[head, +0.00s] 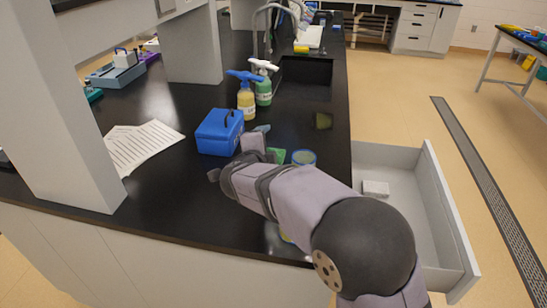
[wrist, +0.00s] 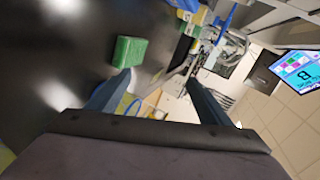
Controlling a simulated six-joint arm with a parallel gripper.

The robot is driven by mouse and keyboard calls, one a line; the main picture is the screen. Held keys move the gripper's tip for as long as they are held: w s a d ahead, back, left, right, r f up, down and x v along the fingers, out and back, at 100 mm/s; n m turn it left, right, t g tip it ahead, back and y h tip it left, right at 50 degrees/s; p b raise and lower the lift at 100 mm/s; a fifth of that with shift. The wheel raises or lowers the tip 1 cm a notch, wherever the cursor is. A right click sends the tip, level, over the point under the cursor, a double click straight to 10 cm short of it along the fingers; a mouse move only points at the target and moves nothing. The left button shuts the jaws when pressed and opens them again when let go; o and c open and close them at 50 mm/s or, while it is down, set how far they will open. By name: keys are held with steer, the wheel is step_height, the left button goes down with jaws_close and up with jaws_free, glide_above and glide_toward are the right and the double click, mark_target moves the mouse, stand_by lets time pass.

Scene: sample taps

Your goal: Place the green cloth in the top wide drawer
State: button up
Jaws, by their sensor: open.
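The green cloth (head: 278,154) lies on the black bench top, partly hidden by my gripper and arm in the head view. In the wrist view the green cloth (wrist: 130,51) looks like a folded block, just beyond the tip of the left finger and apart from it. My gripper (head: 268,141) is open and empty, low over the bench beside the cloth. Its two fingers spread wide in the wrist view (wrist: 160,85). The wide drawer (head: 410,205) at the right side of the bench is pulled open. A small white box (head: 375,188) lies inside it.
A blue box (head: 220,132), a yellow spray bottle (head: 246,100) and a green spray bottle (head: 264,90) stand beyond my gripper. A blue-rimmed round container (head: 303,157) is right of the cloth. A sink (head: 305,75) lies behind. The drawer has free room around the white box.

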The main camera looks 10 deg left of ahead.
steer(key=f+m+p, duration=0.1)
steer(key=f+m, duration=0.1)
steer(key=m, duration=0.4)
steer(key=f+m+p, duration=0.1)
steer(key=f+m, duration=0.1)
steer(key=m, duration=0.5)
steer(key=w+f+m, duration=0.1)
steer(key=f+m, duration=0.2)
steer(key=m, duration=0.4)
steer(key=shift+p, duration=0.4)
steer(key=shift+p+x, duration=0.45)
steer(key=shift+x, duration=0.65)
steer(key=shift+w, duration=0.15)
steer(key=shift+w+f+p, duration=0.25)
steer(key=shift+w+p, duration=0.35)
steer(key=shift+w, duration=0.05)
steer(key=shift+p+x, duration=0.7)
steer(key=shift+x, duration=1.05)
steer(key=shift+f, duration=0.15)
steer(key=c, duration=1.2)
